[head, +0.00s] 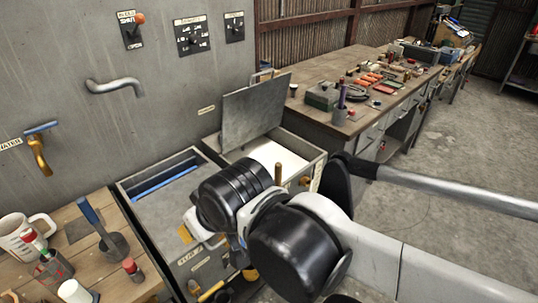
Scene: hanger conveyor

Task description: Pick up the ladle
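A grey scoop-like tool with a blue handle (97,221), which looks like the ladle, is on the wooden table (65,206) at the lower left. Its handle slants up to the left and its dark bowl is at the lower right. My arm reaches in from the right, and its end, with my gripper (203,232), is over the grey metal cabinet, to the right of the tool and apart from it. The fingertips are not clearly visible, so I cannot tell whether they are open or shut.
A white jug (22,238), a tool cup (52,268) and a white cylinder (75,291) stand near the ladle. A tap (39,152) juts from the wall above. A raised lid (255,113) stands behind my arm. A cluttered workbench (330,72) is at the back.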

